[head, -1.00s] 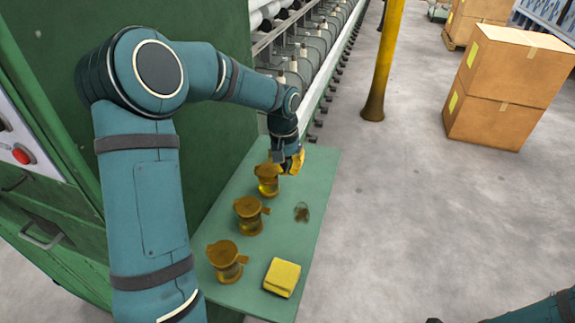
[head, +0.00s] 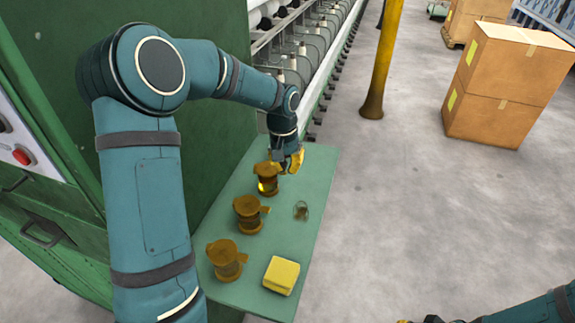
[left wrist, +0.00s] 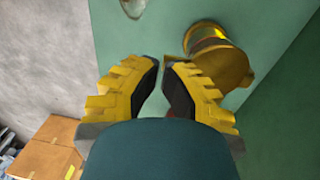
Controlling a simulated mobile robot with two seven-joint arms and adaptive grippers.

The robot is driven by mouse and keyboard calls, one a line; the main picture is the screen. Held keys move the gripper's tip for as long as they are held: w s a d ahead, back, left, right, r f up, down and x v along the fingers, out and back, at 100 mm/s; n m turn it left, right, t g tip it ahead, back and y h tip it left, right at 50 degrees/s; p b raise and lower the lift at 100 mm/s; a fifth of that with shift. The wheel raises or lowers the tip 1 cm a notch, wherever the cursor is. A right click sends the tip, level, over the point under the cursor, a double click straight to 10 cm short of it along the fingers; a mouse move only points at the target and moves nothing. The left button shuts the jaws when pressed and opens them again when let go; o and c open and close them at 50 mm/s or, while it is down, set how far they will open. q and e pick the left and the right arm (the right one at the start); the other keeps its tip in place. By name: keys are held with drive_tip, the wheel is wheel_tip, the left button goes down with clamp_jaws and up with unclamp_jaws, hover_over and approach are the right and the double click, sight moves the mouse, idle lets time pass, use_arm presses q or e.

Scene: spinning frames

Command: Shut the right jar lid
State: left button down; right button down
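Three amber jars with brown tabbed lids stand in a row on a green shelf (head: 312,180): a near jar (head: 227,260), a middle jar (head: 250,213) and a far jar (head: 266,180), the rightmost. My left gripper (head: 291,163) is just right of the far jar's top and partly hides it. In the left wrist view, my left gripper (left wrist: 161,64) holds nothing, with a narrow gap between its yellow fingertips. The far jar's brown lid (left wrist: 226,68) is close beside the right finger. I cannot tell how fully it is closed. My right gripper (head: 420,320) is mostly cut off at the bottom edge.
A folded yellow cloth (head: 281,275) lies at the shelf's near end. A green machine wall stands left of the shelf. A yellow post (head: 382,60) and cardboard boxes (head: 508,85) stand beyond open floor.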

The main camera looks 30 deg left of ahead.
use_arm(q)
wheel_tip(320, 180, up, 4)
drive_tip(key=p, duration=0.3)
wheel_tip(320, 180, up, 10)
drive_tip(key=shift+f, duration=0.15)
